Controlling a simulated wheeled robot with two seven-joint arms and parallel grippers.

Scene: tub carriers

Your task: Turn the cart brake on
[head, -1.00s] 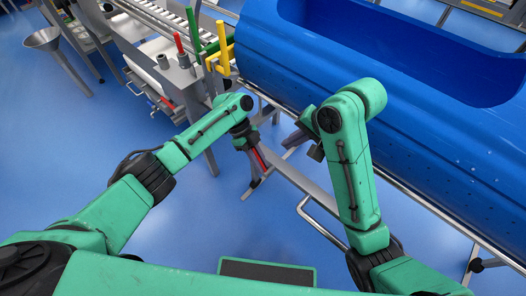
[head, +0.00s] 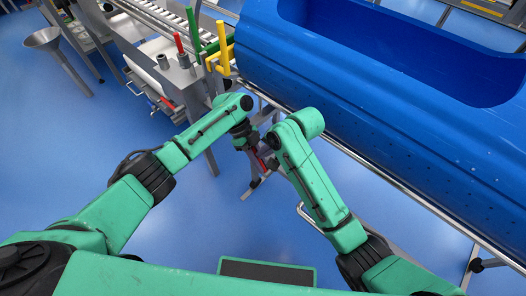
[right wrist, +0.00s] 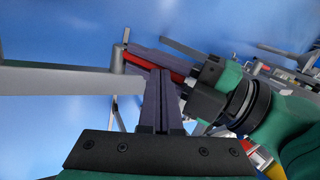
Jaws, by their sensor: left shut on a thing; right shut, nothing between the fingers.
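A red brake lever (head: 259,166) sits low on the cart frame, below the blue tub (head: 400,110). In the right wrist view the red lever (right wrist: 155,62) lies along the dark fingers of my left gripper (right wrist: 168,58), which is shut on it. In the head view my left gripper (head: 253,154) reaches down to the lever from the left. My right gripper (right wrist: 163,100) is shut and empty, its fingertips close to the lever; I cannot tell if they touch. In the head view it is mostly hidden by my right arm.
Steel frame bars (right wrist: 70,80) of the cart run close by my right gripper. A bench with green and yellow uprights (head: 222,60) stands behind my left arm. A metal funnel stand (head: 42,38) is at the far left. Blue floor is open at the left.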

